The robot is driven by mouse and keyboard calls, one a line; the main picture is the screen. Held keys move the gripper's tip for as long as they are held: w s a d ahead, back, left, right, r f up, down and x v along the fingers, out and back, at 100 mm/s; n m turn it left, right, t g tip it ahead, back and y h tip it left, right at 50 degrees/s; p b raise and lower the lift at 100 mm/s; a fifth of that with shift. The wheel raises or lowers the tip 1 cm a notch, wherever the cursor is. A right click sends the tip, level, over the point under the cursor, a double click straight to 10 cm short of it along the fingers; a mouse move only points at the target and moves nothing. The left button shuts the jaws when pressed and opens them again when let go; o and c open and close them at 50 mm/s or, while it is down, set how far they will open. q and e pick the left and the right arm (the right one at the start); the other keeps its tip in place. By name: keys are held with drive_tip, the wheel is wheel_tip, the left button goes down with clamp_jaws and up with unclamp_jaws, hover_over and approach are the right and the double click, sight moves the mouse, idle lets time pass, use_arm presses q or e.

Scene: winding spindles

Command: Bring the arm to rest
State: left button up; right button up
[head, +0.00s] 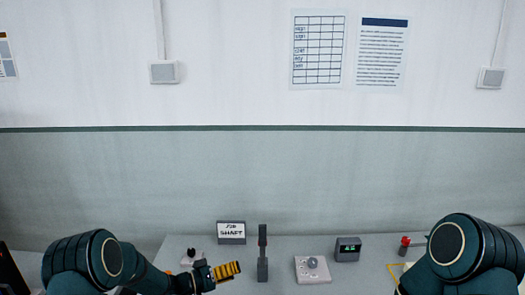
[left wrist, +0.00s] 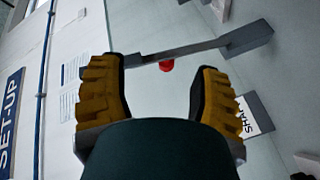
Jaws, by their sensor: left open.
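My left arm comes in from the lower left in the head view. Its yellow-fingered left gripper (head: 226,271) points right, above the bench. In the left wrist view the two ribbed yellow fingers (left wrist: 160,92) stand wide apart, with nothing held between them. A grey bar (left wrist: 200,48) and a red round part (left wrist: 166,65) show beyond the fingertips; how far away they are I cannot tell. My right arm (head: 462,250) shows at the lower right, but its gripper is out of view.
On the grey bench (head: 210,252) stand a SHAFT sign (head: 231,232), a dark upright post with a red part (head: 262,255), a pale box with a round knob (head: 313,268), and a box with a green display (head: 348,249). A red-topped item (head: 404,246) stands near my right arm.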

use_arm(q)
drive_tip(key=s+f+n+y, duration=0.1)
drive_tip(key=s+f+y, duration=0.2)
drive_tip(key=s, duration=0.3)
drive_tip(key=s+a+f+n+g+y, duration=0.1)
drive_tip(key=s+f+y, duration=0.2)
drive_tip(key=s+f, duration=0.2)
drive_tip(key=s+a+f+n+y, duration=0.1)
drive_tip(key=s+f+y, duration=0.3)
drive_tip(key=s, duration=0.3)
drive_tip(key=shift+s+f+n+g, duration=0.3)
drive_tip(key=shift+n+g, duration=0.1)
drive_tip(key=s+f+g, duration=0.1)
drive_tip(key=s+g, duration=0.3)
drive_tip(key=s, duration=0.8)
wheel_tip(320, 180, down, 9)
drive_tip(key=d+m+b, duration=0.1)
drive_tip(key=b, duration=0.7)
drive_tip(key=shift+w+y, duration=0.15)
drive_tip(key=shift+y, duration=0.25)
use_arm(e)
wheel_tip(320, 180, down, 8)
drive_tip(key=s, duration=0.1)
drive_tip(key=shift+a+f, duration=0.25)
